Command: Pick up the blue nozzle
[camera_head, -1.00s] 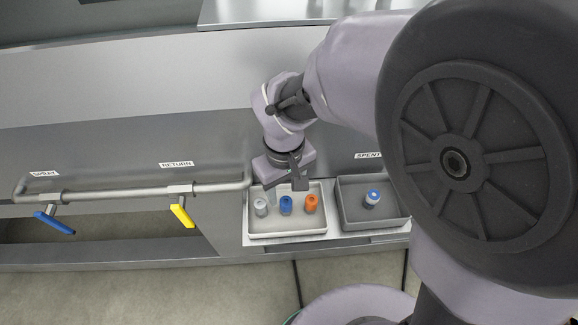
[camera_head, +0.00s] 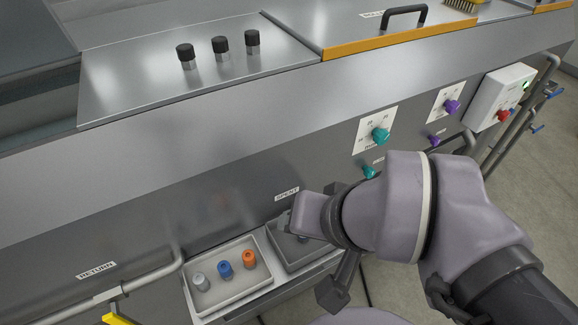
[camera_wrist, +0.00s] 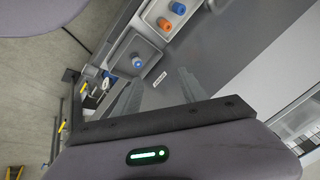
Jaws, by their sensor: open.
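The blue nozzle (camera_head: 225,270) stands upright in the light tray (camera_head: 262,282), between a grey nozzle (camera_head: 200,281) and an orange nozzle (camera_head: 249,259). In the wrist view the blue nozzle (camera_wrist: 178,8) shows near the top edge, beyond the orange nozzle (camera_wrist: 164,24). My gripper (camera_head: 290,228) is to the right of the light tray, by the spent tray, and apart from the blue nozzle. It is open and empty. My wrist hides most of its fingers in the head view.
The grey spent tray (camera_head: 283,262) adjoins on the right, partly covered by my wrist. A blue-topped piece (camera_wrist: 137,62) lies in it in the wrist view. A return pipe (camera_head: 150,278) with a yellow handle (camera_head: 118,319) runs at left. Teal knobs (camera_head: 381,136) stick out of the panel.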

